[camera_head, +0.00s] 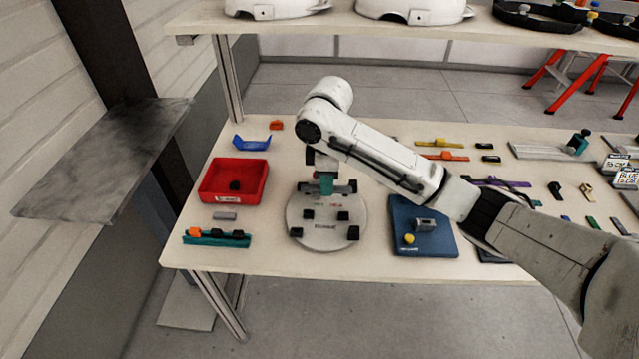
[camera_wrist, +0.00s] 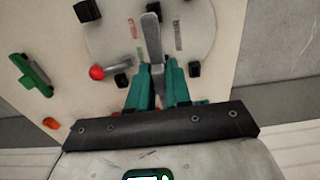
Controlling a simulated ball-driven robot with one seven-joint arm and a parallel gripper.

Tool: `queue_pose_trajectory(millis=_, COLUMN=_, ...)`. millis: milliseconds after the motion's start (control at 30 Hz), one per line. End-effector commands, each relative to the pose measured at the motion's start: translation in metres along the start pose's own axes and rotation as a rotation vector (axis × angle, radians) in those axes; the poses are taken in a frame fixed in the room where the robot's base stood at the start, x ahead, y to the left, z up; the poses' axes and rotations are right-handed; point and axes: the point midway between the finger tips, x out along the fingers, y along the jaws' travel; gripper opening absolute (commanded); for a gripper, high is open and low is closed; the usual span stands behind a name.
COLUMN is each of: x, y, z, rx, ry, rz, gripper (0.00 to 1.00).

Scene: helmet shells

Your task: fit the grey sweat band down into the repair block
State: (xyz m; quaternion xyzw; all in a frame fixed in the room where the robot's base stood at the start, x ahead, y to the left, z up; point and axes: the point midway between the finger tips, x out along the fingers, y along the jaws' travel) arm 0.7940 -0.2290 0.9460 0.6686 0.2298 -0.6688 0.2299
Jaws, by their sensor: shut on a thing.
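My gripper (camera_head: 326,190) is over the far part of a round grey plate on the workbench. Its teal fingers, also in the wrist view (camera_wrist: 161,84), are shut on a grey strip, which I take for the sweat band (camera_wrist: 152,40). The strip sticks out past the fingertips, above the plate; its inner end is hidden between the fingers. The round plate (camera_head: 324,238), with printed words and several upright black blocks, looks like the repair block. It shows under the strip in the wrist view (camera_wrist: 205,25). I cannot tell how high the strip is above it.
A red bin (camera_head: 234,182) stands left of the plate, with a small grey bar (camera_head: 225,215) and a teal rack (camera_head: 216,238) before it. A blue board (camera_head: 422,226) lies to the right. A red ball (camera_wrist: 97,72) is near the fingers in the wrist view.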

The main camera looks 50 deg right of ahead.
Motion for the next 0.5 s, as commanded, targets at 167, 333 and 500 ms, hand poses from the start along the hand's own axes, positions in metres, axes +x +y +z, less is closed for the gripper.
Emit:
queue_pose_trajectory(millis=167, x=-0.001, y=-0.001, z=-0.001, rx=0.000, ry=0.001, rz=-0.001, gripper=0.00)
queue_pose_trajectory(millis=333, x=0.002, y=-0.001, z=0.000, rx=0.000, ry=0.001, rz=-0.001, gripper=0.00)
queue_pose_trajectory(millis=500, x=0.016, y=-0.001, z=0.000, rx=0.000, ry=0.001, rz=-0.002, gripper=0.00)
